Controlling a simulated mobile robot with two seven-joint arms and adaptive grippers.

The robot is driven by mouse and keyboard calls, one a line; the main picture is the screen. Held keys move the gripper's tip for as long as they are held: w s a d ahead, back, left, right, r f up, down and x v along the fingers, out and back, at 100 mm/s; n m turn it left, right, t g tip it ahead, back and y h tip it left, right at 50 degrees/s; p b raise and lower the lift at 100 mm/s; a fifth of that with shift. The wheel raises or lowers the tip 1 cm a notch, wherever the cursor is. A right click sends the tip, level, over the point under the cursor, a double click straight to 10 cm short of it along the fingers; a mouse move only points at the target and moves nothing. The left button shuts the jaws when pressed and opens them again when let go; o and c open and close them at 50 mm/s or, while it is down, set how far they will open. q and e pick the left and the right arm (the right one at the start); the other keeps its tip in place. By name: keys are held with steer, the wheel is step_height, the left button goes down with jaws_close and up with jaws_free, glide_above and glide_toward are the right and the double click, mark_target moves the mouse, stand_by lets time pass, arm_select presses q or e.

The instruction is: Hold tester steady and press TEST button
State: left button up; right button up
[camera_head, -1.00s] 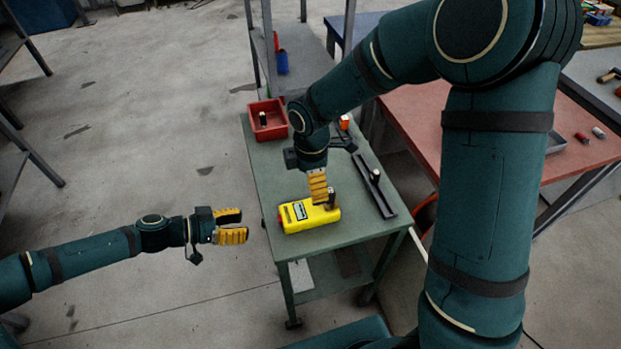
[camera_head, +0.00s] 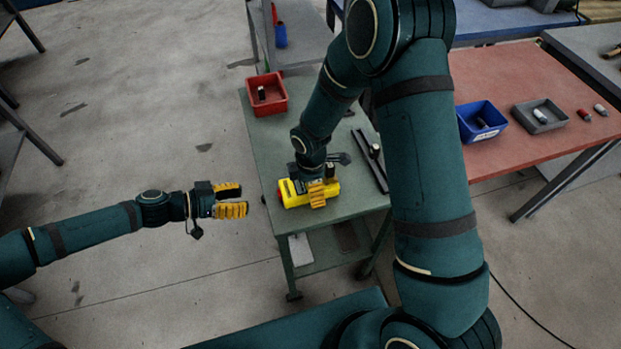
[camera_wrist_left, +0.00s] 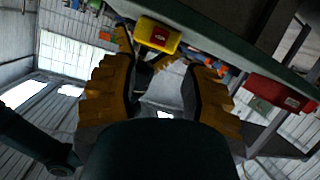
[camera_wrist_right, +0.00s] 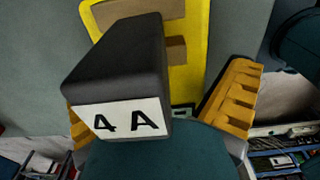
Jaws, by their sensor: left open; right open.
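The yellow tester (camera_head: 296,197) lies on the green table (camera_head: 262,140) near its front edge, its red end facing left. In the left wrist view its red end face (camera_wrist_left: 152,33) shows a small label too small to read. A black block marked "4A" (camera_wrist_right: 120,75) stands at the tester's right end. My right gripper (camera_head: 318,192) is open, down at the tester, its fingers on either side of the black block in the right wrist view; contact is unclear. My left gripper (camera_head: 240,200) is open and empty, left of the table edge and apart from the tester.
A red bin (camera_head: 264,94) holding a dark item stands at the table's back left. A dark rail (camera_head: 370,161) lies right of the tester. The red table (camera_head: 520,150) at right carries a blue bin (camera_head: 482,121) and a grey tray (camera_head: 540,115).

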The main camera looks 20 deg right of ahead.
steer(key=shift+f, duration=0.1)
steer(key=c, duration=1.2)
arm_select(q)
jaws_close()
stand_by(0.5)
